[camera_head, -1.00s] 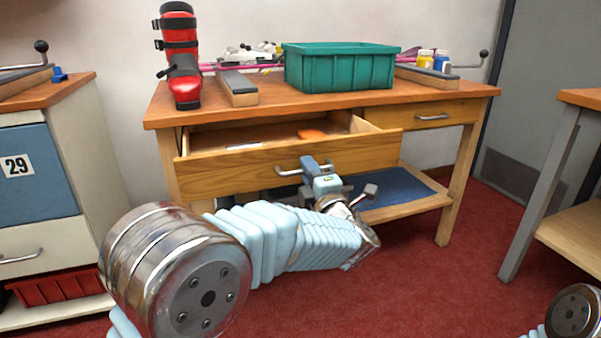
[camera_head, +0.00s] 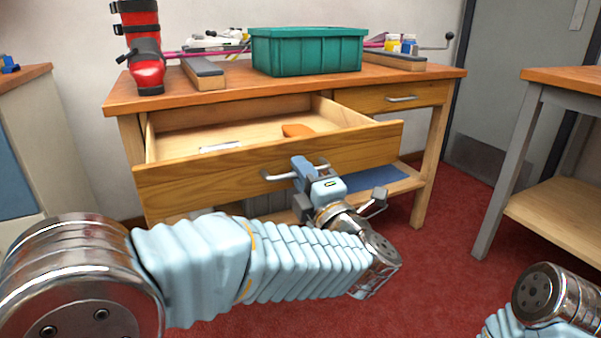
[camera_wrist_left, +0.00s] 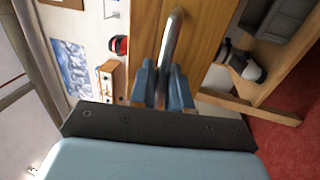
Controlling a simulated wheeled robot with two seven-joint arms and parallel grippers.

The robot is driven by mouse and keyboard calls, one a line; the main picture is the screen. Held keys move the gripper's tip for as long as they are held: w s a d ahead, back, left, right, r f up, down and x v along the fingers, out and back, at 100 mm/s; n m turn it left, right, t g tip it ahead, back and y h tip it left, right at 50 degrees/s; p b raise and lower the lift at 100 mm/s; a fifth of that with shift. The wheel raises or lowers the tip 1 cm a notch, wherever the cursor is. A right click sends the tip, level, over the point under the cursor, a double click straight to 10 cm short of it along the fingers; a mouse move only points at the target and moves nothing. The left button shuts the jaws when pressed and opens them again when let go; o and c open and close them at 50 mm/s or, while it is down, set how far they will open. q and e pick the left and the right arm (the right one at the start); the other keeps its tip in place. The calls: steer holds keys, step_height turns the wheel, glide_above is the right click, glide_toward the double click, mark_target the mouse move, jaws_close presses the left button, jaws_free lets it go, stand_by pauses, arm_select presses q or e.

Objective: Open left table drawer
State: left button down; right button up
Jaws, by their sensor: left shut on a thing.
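The left table drawer (camera_head: 205,184) is pulled well out of the wooden table (camera_head: 210,95), in the middle of the head view. Its metal handle (camera_head: 277,177) is on the front panel. My left gripper (camera_head: 303,170) is shut on this handle; in the left wrist view its two blue fingers (camera_wrist_left: 163,88) sit on either side of the handle bar (camera_wrist_left: 172,40). Inside the drawer lie an orange item (camera_head: 297,130) and a flat pale item (camera_head: 219,147). Only part of my right arm shows at the lower right; its gripper is out of view.
The right drawer (camera_head: 385,97) is closed. Another table (camera_head: 562,78) stands at the right. Red carpet is clear between the tables.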

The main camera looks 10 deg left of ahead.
arm_select(q)
steer(key=c, duration=1.3)
jaws_free()
steer(key=shift+c, duration=0.2)
steer(key=v, duration=1.3)
steer(key=shift+s+d+f, duration=0.15)
steer(key=shift+s+d, duration=0.1)
steer(key=shift+s, duration=0.05)
